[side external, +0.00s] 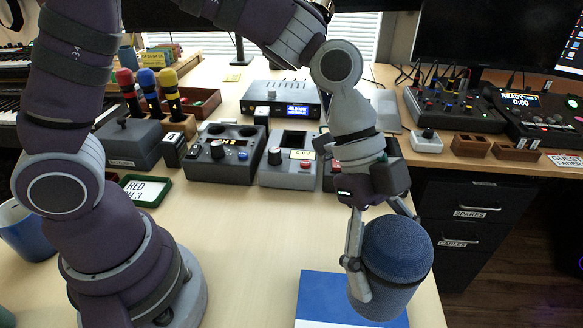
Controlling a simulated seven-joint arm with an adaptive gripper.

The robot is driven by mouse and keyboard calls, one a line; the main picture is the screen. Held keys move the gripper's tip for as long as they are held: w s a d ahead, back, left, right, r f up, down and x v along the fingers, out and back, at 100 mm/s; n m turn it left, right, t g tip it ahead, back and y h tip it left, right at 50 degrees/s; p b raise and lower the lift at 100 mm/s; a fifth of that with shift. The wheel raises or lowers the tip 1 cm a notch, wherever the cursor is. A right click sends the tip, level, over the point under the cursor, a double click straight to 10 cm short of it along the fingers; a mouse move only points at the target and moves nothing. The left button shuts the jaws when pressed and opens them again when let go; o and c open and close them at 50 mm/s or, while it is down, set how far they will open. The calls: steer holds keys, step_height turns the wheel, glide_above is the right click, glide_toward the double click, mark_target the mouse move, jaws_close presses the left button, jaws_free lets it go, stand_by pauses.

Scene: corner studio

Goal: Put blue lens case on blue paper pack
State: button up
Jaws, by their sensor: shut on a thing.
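The blue lens case (402,252) is a rounded, dark blue cylinder with a mesh-like top and a dark band around it. It stands slightly tilted in my gripper (385,270). My gripper points down and is shut on the case, with one grey finger on its left side; the other finger is mostly hidden behind it. The blue paper pack (322,297) is a flat blue sheet-like block with a pale front edge, at the bottom of the view. The case overlaps the pack's right part in the picture. I cannot tell whether they touch.
Grey control boxes (222,155) stand in a row behind. A green-rimmed tray (146,190) with a "RED" card and a blue mug (26,232) are at the left. Colored microphones (147,85) stand behind them. The table middle (235,245) is clear; its right edge is close to the case.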

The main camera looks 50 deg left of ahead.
mark_target(377, 289)
steer(key=s+m, duration=0.1)
steer(key=s+d+m+g, duration=0.1)
steer(key=s, duration=0.1)
steer(key=shift+d+f, duration=0.15)
steer(key=shift+d, duration=0.05)
step_height(377, 289, down, 7)
steer(key=shift+s+f, duration=0.1)
steer(key=shift+f, duration=0.1)
steer(key=shift+f, duration=0.15)
steer(key=o, duration=1.2)
steer(key=v, duration=1.2)
steer(key=s+a+r+n+t+y, duration=0.1)
steer(key=a+n+t+y, duration=0.1)
steer(key=a+n, duration=0.3)
steer(key=s+a+r+n+t+y, duration=0.1)
steer(key=a+r+n+t+y, duration=0.1)
steer(key=a+n, duration=0.4)
steer(key=s+a+r+n+t+y, duration=0.1)
steer(key=a+n+t+y, duration=0.1)
steer(key=a+n, duration=0.3)
steer(key=shift+s+a+r+n+t, duration=0.1)
steer(key=shift+n+t, duration=0.15)
steer(key=shift+n, duration=0.9)
steer(key=shift+s+a+r+n+t, duration=0.1)
steer(key=shift+n+t, duration=0.15)
steer(key=shift+n, duration=0.9)
